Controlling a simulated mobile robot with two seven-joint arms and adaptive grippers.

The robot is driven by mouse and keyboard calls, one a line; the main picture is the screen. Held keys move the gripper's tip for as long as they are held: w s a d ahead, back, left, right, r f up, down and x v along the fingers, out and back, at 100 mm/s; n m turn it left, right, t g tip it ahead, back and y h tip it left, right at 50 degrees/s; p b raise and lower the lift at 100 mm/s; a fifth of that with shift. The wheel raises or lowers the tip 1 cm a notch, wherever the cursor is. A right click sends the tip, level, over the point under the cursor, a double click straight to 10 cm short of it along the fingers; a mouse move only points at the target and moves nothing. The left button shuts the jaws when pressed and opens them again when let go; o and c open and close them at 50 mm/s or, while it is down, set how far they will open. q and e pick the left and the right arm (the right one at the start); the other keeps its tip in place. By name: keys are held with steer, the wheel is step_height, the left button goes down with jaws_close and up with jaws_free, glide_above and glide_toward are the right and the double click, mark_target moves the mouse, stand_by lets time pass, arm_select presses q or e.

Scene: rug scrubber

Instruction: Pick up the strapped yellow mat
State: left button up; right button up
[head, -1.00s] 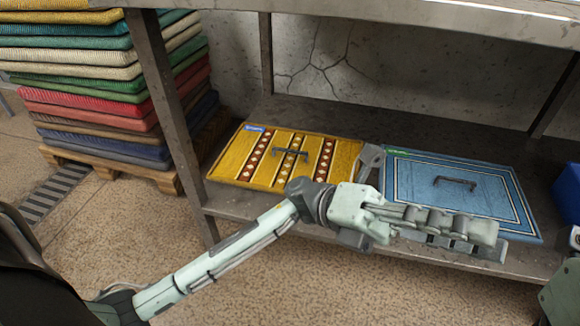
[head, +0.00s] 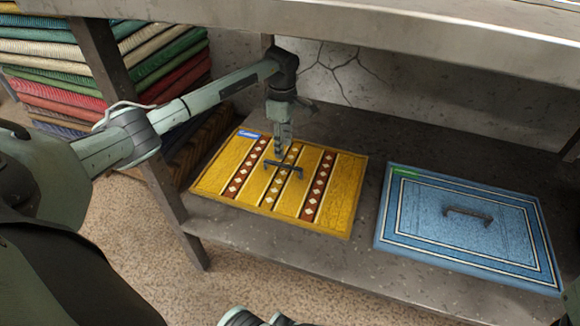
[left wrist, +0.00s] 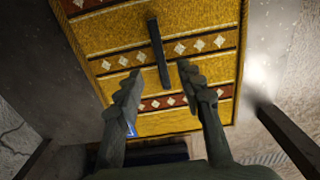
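The yellow mat (head: 336,195) lies flat on the lower shelf in the head view, with brown diamond-patterned bands and a blue label at its back left. Its dark strap handle (head: 291,170) stands up near the middle. My left gripper (head: 281,153) points down just over the left part of the handle. In the left wrist view, its fingers (left wrist: 160,72) are apart, with the handle (left wrist: 158,52) running between their tips in the picture. I cannot tell whether they touch it. The yellow mat (left wrist: 195,20) fills much of that view. I cannot make out my right gripper.
A blue mat (head: 470,243) with its own handle lies to the right, with a gap between the mats. The upper shelf (head: 400,35) overhangs them. A table leg (head: 150,150) stands at the left, with stacked rugs (head: 60,75) beyond it.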

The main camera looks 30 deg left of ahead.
mark_target(283, 164)
arm_select(q)
step_height(283, 164, down, 3)
steer(key=shift+s+r+b, duration=0.1)
steer(key=shift+s+b, duration=0.05)
steer(key=shift+b, duration=0.2)
step_height(283, 164, down, 4)
steer(key=shift+a+f+b, duration=0.15)
steer(key=shift+f+b, duration=0.1)
steer(key=shift+b, duration=0.45)
steer(key=shift+c, duration=0.3)
jaws_close()
steer(key=shift+r, duration=0.1)
